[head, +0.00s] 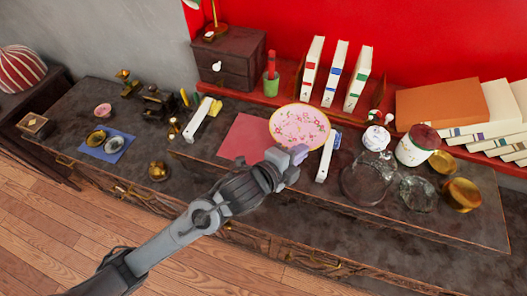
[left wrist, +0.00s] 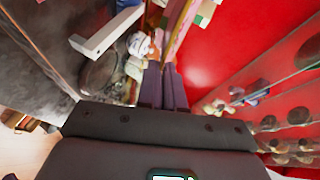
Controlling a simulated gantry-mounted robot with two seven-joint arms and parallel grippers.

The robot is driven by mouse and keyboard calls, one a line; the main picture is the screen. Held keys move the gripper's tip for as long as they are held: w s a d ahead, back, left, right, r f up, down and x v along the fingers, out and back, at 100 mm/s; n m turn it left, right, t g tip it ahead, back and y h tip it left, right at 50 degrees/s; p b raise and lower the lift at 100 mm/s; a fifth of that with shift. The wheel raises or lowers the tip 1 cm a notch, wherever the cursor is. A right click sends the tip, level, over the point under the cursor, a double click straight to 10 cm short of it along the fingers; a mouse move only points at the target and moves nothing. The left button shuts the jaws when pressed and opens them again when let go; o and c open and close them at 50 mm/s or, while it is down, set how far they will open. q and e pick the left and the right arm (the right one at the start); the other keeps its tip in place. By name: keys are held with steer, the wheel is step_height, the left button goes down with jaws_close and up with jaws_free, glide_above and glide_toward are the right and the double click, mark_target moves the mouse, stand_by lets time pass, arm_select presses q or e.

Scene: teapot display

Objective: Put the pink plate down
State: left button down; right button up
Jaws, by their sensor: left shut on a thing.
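The pink plate (head: 300,122) has a floral pattern and a gold-coloured rim. My left gripper (head: 297,153) is shut on its near lower edge, and the plate's face shows toward the head camera. In the left wrist view the plate (left wrist: 176,30) appears thin, nearly edge-on, between the purple-grey fingers of my left gripper (left wrist: 163,82). A red mat (head: 241,139) lies on the dark table just left of the plate. I cannot tell how far the plate is above the tabletop. My right gripper is not in view.
A white angled piece (head: 326,157) stands right of my gripper, and another (head: 197,120) left of the mat. Glass dishes (head: 368,182) and a white jar (head: 415,148) stand to the right. Upright books (head: 334,75) stand behind. The mat is bare.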

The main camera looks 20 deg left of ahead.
arm_select(q)
step_height(320, 180, down, 4)
steer(key=a, duration=0.1)
steer(key=b, duration=0.2)
glide_above(260, 161)
steer(key=s, duration=0.2)
steer(key=f, duration=0.6)
steer(key=shift+w+d, duration=0.2)
steer(key=shift+d, duration=0.15)
steer(key=shift+f+b, duration=0.4)
steer(key=shift+f, duration=1.6)
steer(key=shift+f, duration=0.15)
steer(key=c, duration=1.6)
jaws_free()
steer(key=shift+o, duration=0.2)
